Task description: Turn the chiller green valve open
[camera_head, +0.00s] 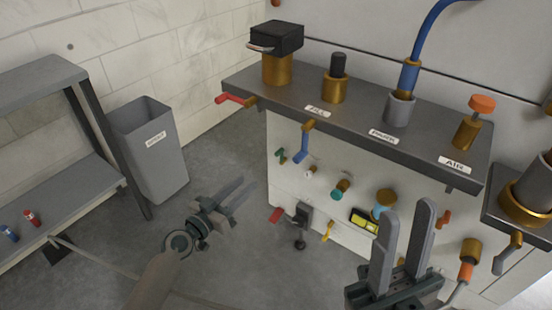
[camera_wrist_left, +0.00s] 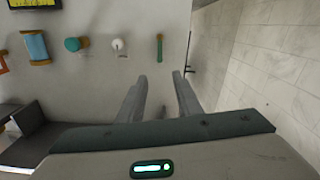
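A small green valve handle (camera_head: 281,157) sits on the white front panel below the bench top, at its left end. In the left wrist view a slim green handle (camera_wrist_left: 159,50) hangs upright on the panel, with a teal knob (camera_wrist_left: 74,44) further left. Which of these green parts belongs to the chiller I cannot tell. My left gripper (camera_head: 246,189) is open and empty, left of and below the green handle, apart from the panel. Its spread fingers (camera_wrist_left: 160,76) show in the left wrist view below the green handle. My right gripper (camera_head: 408,212) is open and empty, at the panel's right part.
A blue lever (camera_head: 302,146), a teal valve (camera_head: 341,188), a red handle (camera_head: 276,214) and a yellow display (camera_head: 364,220) crowd the panel. The dark bench top (camera_head: 300,96) overhangs it. A grey bin (camera_head: 150,150) and shelf (camera_head: 45,80) stand left. Floor between is clear.

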